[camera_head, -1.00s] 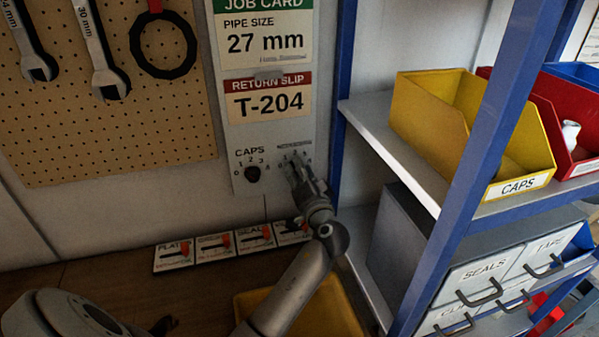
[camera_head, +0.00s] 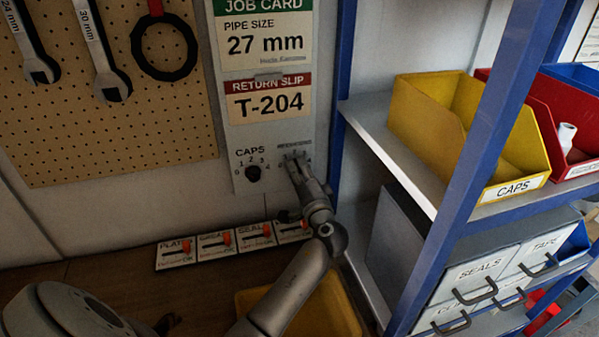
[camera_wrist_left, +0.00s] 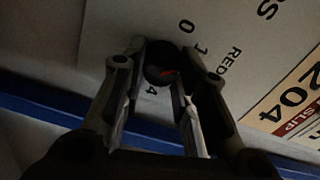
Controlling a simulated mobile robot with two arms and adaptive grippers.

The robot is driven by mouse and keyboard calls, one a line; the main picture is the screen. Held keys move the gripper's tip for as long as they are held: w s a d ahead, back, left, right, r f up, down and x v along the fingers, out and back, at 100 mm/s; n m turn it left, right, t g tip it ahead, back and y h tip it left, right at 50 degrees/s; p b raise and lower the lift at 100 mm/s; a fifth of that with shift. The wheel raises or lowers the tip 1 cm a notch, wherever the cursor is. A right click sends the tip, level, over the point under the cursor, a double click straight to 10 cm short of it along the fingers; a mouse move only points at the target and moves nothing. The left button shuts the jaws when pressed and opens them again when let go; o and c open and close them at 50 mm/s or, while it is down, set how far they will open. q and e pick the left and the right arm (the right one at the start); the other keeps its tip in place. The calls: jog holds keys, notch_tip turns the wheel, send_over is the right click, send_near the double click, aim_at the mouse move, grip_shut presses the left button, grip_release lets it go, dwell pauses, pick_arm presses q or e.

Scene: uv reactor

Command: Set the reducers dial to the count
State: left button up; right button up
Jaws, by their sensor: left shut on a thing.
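The reducers dial (camera_wrist_left: 160,62) is a dark round knob with a red mark, on the grey panel to the right of the caps dial. My left gripper (camera_head: 294,164) is at the panel with its fingers shut on the reducers dial, and it hides most of that dial in the head view. In the left wrist view, the two fingertips (camera_wrist_left: 163,65) sit on either side of the knob. The digits 0, 1 and 4 show around it; the others are hidden by a finger. The number the red mark points at cannot be told. My right gripper is not in view.
The caps dial (camera_head: 253,173) is close on the left. A job card (camera_head: 265,40) and a return slip (camera_head: 268,98) reading T-204 hang above. Several labelled switch plates (camera_head: 216,245) lie below. A blue shelf post (camera_head: 340,100) stands close on the right, beside shelves with bins.

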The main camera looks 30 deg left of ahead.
pick_arm(q)
jog(key=o, duration=1)
jog(key=shift+o, duration=0.2)
jog(key=v, duration=1.2)
jog(key=shift+w+r, duration=0.1)
